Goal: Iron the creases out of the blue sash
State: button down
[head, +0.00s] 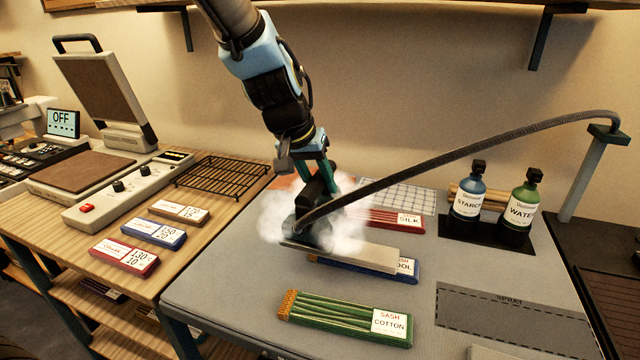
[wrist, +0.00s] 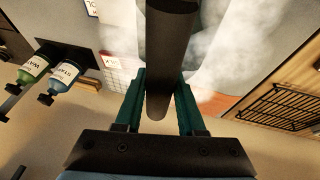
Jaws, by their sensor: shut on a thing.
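The blue sash (head: 378,271) lies folded on the grey ironing table (head: 250,285), with a white label partly reading WOOL. A pale flat piece (head: 375,259), perhaps a pressing cloth, covers most of it. My gripper (head: 318,168) is shut on the dark handle of the iron (head: 305,228). The iron is over the left part of the pale piece; steam hides whether it touches. In the wrist view my gripper's teal fingers (wrist: 160,95) stand on both sides of the iron's handle (wrist: 168,50). The creases are hidden.
The green cotton sash (head: 345,317) lies in front and the red silk sash (head: 385,219) behind. The iron's hose (head: 450,157) arcs to a post (head: 588,175) at right. Starch (head: 467,200) and water (head: 521,208) bottles stand back right. A wire rack (head: 222,177) is left.

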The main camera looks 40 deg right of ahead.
jog(key=shift+r+p, duration=0.9)
jog(key=shift+r, duration=0.5)
